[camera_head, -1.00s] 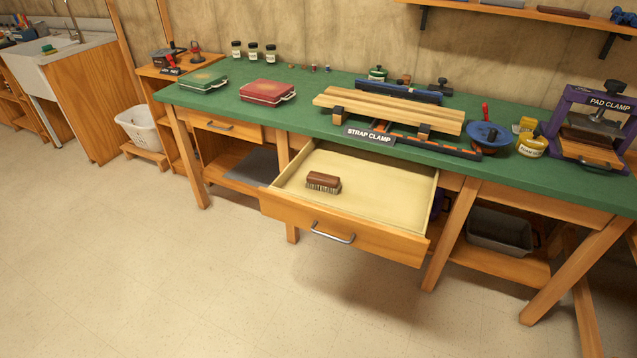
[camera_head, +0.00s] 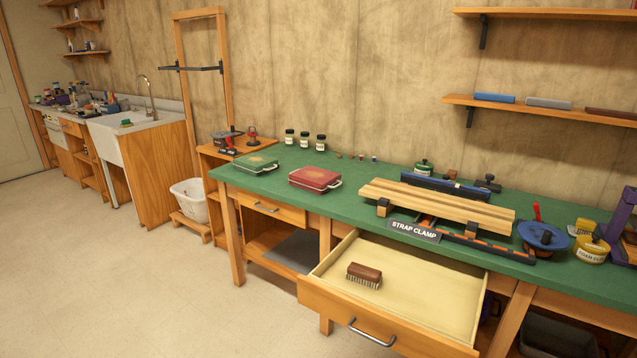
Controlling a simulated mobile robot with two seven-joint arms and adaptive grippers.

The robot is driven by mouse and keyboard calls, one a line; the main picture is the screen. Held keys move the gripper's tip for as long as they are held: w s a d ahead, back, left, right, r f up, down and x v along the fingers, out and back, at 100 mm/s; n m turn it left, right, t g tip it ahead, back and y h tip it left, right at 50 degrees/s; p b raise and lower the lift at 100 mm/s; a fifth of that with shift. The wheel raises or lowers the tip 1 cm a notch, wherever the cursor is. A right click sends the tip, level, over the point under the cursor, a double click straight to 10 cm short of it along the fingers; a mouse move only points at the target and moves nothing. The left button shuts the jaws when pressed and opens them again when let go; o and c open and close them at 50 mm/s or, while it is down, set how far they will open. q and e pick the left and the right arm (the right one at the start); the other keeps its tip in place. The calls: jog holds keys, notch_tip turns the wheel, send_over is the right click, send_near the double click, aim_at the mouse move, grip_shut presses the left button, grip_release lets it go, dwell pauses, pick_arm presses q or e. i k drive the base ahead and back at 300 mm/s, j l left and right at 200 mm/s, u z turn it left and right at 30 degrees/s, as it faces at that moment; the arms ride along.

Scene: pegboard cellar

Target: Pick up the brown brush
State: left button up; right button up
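The brown brush (camera_head: 364,273) lies in the open drawer (camera_head: 429,303) of the green-topped workbench. Its brown back faces up and its pale bristles point down. It sits toward the drawer's left side, and nothing else lies in the drawer. Neither of my grippers shows in the head view.
The workbench (camera_head: 353,206) holds a green case (camera_head: 257,164), a red case (camera_head: 315,178), several jars and a strap clamp with wooden boards (camera_head: 437,202). The drawer sticks out past the bench front. A white basket (camera_head: 189,201) stands left of the bench. The floor at left front is clear.

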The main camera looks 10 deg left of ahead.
aim_at(368, 276)
jog(key=l+u, duration=0.3)
jog(key=u, duration=0.2)
jog(key=l+u, duration=0.75)
jog(key=u, duration=0.2)
